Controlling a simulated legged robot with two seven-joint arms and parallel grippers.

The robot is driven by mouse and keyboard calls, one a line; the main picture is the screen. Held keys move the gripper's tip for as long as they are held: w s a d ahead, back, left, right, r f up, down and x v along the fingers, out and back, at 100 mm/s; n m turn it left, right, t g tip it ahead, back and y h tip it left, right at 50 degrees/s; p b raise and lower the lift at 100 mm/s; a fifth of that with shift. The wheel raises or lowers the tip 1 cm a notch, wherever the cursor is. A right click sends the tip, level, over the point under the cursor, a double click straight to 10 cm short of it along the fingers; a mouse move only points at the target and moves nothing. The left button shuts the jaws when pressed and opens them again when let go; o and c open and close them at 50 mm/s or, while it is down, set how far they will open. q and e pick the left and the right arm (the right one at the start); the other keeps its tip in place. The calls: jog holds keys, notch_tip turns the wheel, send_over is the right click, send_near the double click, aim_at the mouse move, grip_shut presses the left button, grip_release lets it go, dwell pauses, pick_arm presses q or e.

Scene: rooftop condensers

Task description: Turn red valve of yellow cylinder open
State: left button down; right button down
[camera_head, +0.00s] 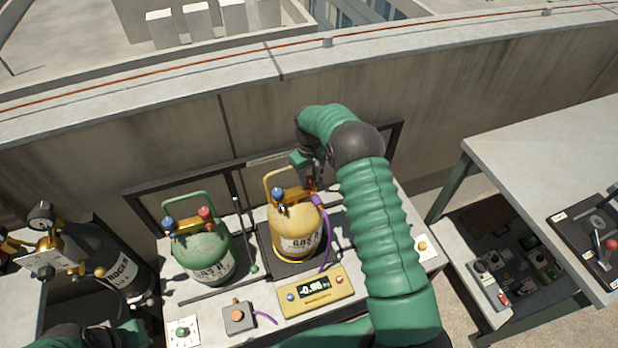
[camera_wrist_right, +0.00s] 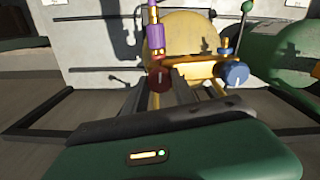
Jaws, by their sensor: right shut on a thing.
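The yellow cylinder (camera_head: 293,222) stands upright on a dark scale plate on the bench, with a yellow handle and a blue valve (camera_head: 279,194) on its left side. Its red valve (camera_head: 311,185) is on the right side, partly hidden by my right gripper (camera_head: 314,176). In the right wrist view the red valve (camera_wrist_right: 160,78) sits at the fingertips, with the blue valve (camera_wrist_right: 232,72) clear to its right. My right gripper reaches over from behind the cylinder and is shut on the red valve. The left gripper is not visible.
A green cylinder (camera_head: 203,250) with red and blue valves stands to the left. A yellow readout box (camera_head: 315,291) and a grey button box (camera_head: 238,317) lie in front. A purple hose (camera_head: 328,240) runs from the yellow cylinder. A dark frame and concrete wall are behind.

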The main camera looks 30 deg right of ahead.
aim_at(309, 178)
jog(key=shift+w+d+r+n, duration=0.1)
jog(key=shift+w+r+n, duration=0.1)
jog(key=shift+n, duration=0.5)
jog(key=c, duration=1.3)
grip_release()
jog(key=shift+c, duration=0.2)
jog(key=o, duration=0.3)
jog(key=shift+s+f, duration=0.1)
notch_tip(309, 178, up, 17)
jog(key=b, duration=0.1)
jog(key=shift+f, duration=0.15)
